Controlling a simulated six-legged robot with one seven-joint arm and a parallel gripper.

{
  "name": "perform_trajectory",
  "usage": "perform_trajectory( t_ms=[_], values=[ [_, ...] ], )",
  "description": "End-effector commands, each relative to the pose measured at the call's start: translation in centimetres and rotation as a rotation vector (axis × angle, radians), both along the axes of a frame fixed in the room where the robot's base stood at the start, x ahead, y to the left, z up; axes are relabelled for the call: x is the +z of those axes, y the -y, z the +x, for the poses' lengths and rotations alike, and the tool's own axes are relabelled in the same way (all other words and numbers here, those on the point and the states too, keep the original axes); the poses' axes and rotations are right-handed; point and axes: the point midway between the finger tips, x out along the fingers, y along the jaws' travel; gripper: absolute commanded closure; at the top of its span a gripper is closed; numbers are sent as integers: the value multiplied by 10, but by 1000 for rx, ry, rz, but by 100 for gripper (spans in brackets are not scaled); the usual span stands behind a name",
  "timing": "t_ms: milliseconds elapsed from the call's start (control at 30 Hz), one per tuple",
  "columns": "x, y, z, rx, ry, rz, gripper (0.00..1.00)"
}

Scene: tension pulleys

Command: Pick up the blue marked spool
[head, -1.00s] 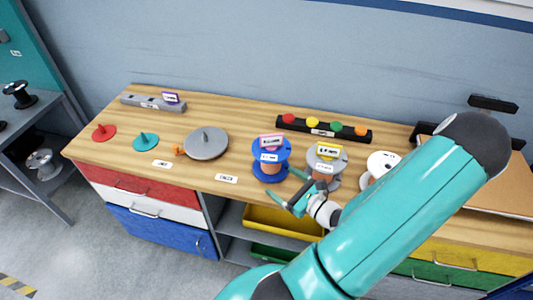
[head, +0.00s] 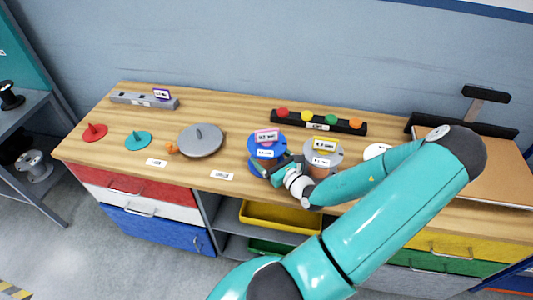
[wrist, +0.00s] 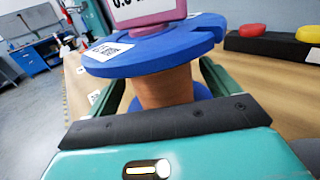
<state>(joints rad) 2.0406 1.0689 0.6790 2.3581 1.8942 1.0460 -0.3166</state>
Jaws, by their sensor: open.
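The blue spool (head: 266,142) stands upright on the wooden workbench, with copper-coloured winding and a pink-framed tag on top. My gripper (head: 268,172) is at its front, low on its near side. In the wrist view the blue spool's top flange (wrist: 155,50) and its winding (wrist: 165,87) fill the middle. The open fingers of my gripper (wrist: 165,85) reach along both sides of the winding, below the top flange. I see a gap on the left; on the right the finger is close and contact is unclear.
A grey spool with a yellow tag (head: 323,152) stands just right of my gripper. A black bar with coloured knobs (head: 320,123) lies behind. A grey disc with a peg (head: 201,140) lies to the left. The bench (head: 222,107) is clear behind the disc.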

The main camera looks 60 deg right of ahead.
Motion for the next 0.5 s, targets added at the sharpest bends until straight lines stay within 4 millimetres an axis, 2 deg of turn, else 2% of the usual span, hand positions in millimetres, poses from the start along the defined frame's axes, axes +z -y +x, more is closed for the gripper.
perform_trajectory(
  t_ms=[100,200,467,500],
  values=[
    [0,7,20,1,3,1,13],
    [0,10,31,1,2,-1,13],
    [0,12,33,-1,0,-1,13],
    [0,11,34,-1,0,-1,19]
  ],
)
